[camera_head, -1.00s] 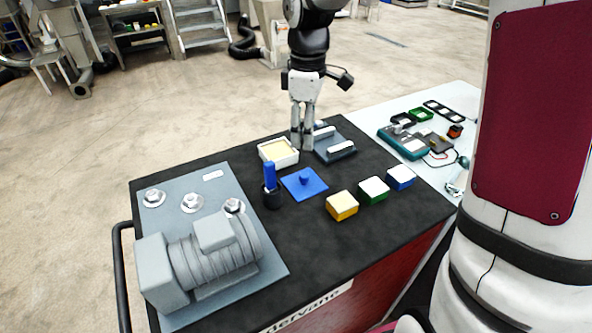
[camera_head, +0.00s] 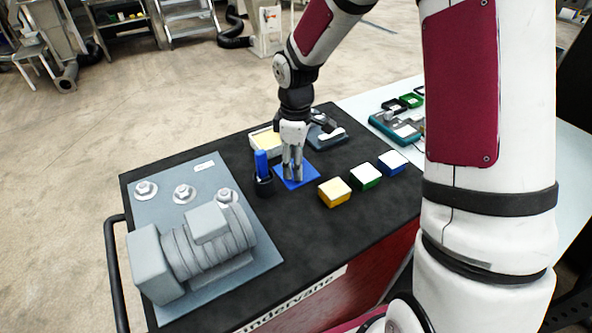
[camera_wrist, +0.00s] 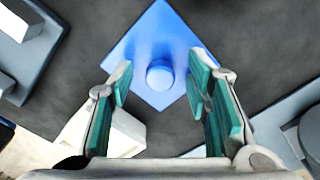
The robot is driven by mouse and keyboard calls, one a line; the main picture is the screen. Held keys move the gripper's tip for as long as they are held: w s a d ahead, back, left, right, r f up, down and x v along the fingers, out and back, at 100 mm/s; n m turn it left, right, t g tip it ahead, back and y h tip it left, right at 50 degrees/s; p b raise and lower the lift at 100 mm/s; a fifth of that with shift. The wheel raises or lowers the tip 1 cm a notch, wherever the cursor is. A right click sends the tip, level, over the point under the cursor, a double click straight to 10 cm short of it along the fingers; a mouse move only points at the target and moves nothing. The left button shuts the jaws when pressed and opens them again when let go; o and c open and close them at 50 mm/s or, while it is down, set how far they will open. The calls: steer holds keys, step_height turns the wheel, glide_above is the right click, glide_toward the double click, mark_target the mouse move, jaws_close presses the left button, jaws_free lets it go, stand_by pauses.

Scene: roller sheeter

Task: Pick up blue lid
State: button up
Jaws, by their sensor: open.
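The blue lid (camera_head: 311,179) is a flat square with a round knob, lying on the black tabletop. In the wrist view the lid (camera_wrist: 146,35) shows with its knob (camera_wrist: 160,74) between and just beyond my fingertips. My gripper (camera_head: 293,177) points down over the lid in the head view and hides much of it, including the knob. In the wrist view my gripper (camera_wrist: 160,88) is open, with one teal-padded finger on each side of the knob and nothing held. I cannot tell the exact height of the fingertips above the lid.
A blue-handled item in a black holder (camera_head: 264,186) stands close left of the lid. An open white box (camera_head: 262,141) is behind it. Yellow (camera_head: 334,192), green (camera_head: 365,177) and blue (camera_head: 392,162) boxes line the right. A grey motor (camera_head: 190,250) fills the left front.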

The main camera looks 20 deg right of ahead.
steer(key=shift+f, duration=0.25)
jaws_close()
steer(key=shift+r, duration=0.15)
